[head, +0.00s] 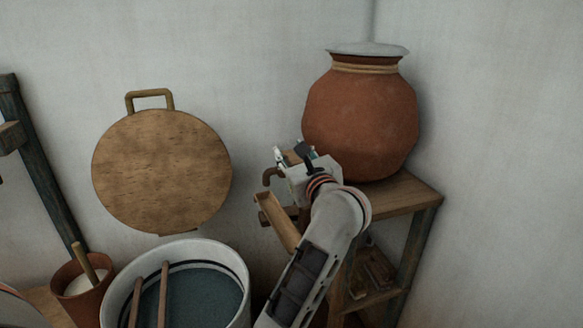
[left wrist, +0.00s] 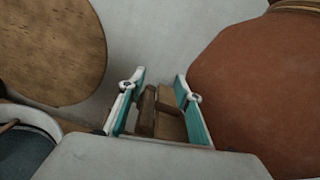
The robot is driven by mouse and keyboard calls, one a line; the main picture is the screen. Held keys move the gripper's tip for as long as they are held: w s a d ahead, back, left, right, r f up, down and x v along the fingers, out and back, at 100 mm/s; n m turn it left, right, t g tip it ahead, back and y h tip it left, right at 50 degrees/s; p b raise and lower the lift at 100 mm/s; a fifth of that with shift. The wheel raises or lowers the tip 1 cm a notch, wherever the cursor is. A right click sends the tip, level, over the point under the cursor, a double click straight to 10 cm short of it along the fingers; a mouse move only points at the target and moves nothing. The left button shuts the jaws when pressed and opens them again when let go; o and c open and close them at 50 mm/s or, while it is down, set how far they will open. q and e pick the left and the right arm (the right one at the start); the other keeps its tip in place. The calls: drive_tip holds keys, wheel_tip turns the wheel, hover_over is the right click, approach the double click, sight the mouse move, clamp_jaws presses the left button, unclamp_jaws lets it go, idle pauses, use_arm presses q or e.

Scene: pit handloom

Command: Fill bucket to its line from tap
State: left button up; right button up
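A wide white bucket-like vessel (head: 235,262) stands at the lower middle of the head view, with dark blue-grey contents and a dark line around its inner wall. Its rim also shows in the left wrist view (left wrist: 42,117). A brown hooked piece, perhaps the tap (head: 268,176), sticks out left of the large clay pot (head: 360,125). My left gripper (head: 292,152) is in front of the pot's left side, partly hiding that piece. In the left wrist view its teal fingers (left wrist: 160,88) are apart, with brown wooden parts visible between them; contact is unclear. My right gripper is out of view.
The pot, with a pale lid (head: 368,48), stands on a wooden stand (head: 408,193). A wooden trough (head: 278,222) slopes below the gripper. Two sticks (head: 162,295) lean in the vessel. A round wooden board (head: 160,170) is behind it; a small clay pot (head: 85,300) stands left.

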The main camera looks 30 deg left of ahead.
use_arm(q)
drive_tip(key=shift+r, duration=2.4)
